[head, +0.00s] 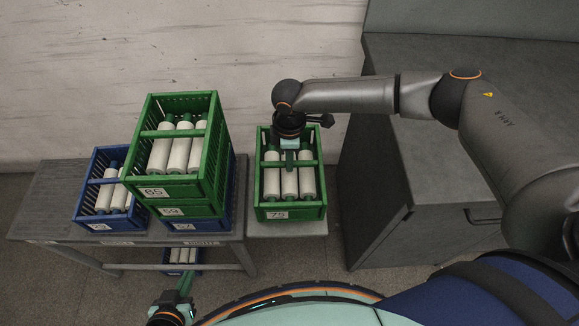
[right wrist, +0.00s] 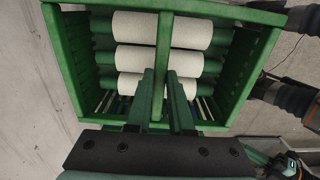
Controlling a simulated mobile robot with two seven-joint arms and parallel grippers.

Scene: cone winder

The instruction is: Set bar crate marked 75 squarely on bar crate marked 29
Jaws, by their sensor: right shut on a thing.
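A green bar crate (head: 292,212), its tag reading like 75, holds white rolls and is at the right end of the row. My right gripper (head: 290,157) is shut on its middle bar, which also shows between the fingers in the right wrist view (right wrist: 164,62). The crate looks level; I cannot tell whether it touches the grey surface (head: 287,230) below. No tag reads clearly as 29. The blue crate (head: 83,208) at the left has a tag too small to read surely. My left gripper (head: 184,286) is low at the front, away from the crates; its opening is unclear.
A green crate marked 65 (head: 183,188) tops a stack with another green crate (head: 187,211) and a blue crate (head: 187,226) below. The stack stands on a grey table (head: 48,200). Another blue crate (head: 181,270) is low underneath. A grey cabinet (head: 400,195) stands close at right.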

